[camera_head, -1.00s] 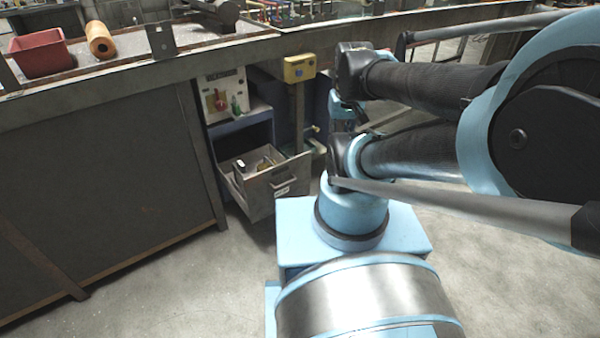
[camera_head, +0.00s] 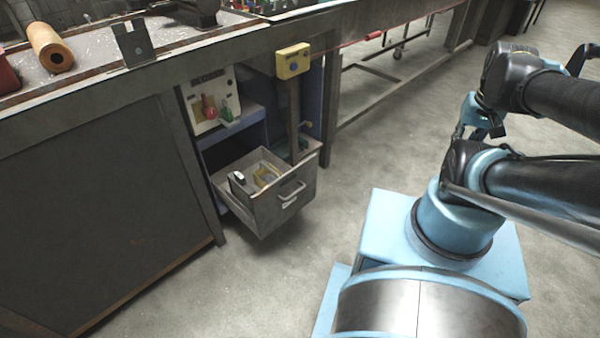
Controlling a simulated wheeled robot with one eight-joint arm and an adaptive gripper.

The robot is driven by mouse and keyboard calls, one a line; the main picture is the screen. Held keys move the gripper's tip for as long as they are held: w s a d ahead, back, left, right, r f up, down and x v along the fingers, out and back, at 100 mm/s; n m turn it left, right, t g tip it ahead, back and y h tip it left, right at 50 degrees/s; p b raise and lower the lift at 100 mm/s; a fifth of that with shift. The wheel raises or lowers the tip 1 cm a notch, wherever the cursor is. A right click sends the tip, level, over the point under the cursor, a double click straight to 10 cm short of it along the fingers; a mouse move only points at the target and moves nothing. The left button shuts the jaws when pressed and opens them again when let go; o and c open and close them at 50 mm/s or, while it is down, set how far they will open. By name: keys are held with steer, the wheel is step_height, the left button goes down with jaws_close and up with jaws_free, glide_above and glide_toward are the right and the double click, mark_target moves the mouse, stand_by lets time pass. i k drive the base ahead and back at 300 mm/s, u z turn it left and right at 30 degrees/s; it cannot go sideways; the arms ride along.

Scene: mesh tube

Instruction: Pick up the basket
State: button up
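The only basket-like thing I see is a red bin (camera_head: 7,76), cut off by the left edge of the view. It sits on the workbench top (camera_head: 90,70). Most of it is out of frame. My folded arm is at the right, far from the bin. A small blue and black part at the arm's end (camera_head: 478,118), seemingly my gripper, shows beside the black joint. It is partly hidden, and its fingers cannot be made out clearly. I see nothing held there.
An orange roll (camera_head: 50,47) and a dark metal bracket (camera_head: 133,42) are on the bench near the bin. An open grey drawer (camera_head: 278,205) with small items juts out below. A yellow box (camera_head: 293,60) is mounted above it. The concrete floor (camera_head: 300,275) before the bench is clear.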

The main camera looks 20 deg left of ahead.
mark_target(268, 174)
steer(key=z, duration=0.85)
steer(key=k, duration=1.95)
steer(key=u, duration=1.5)
steer(key=i, duration=1)
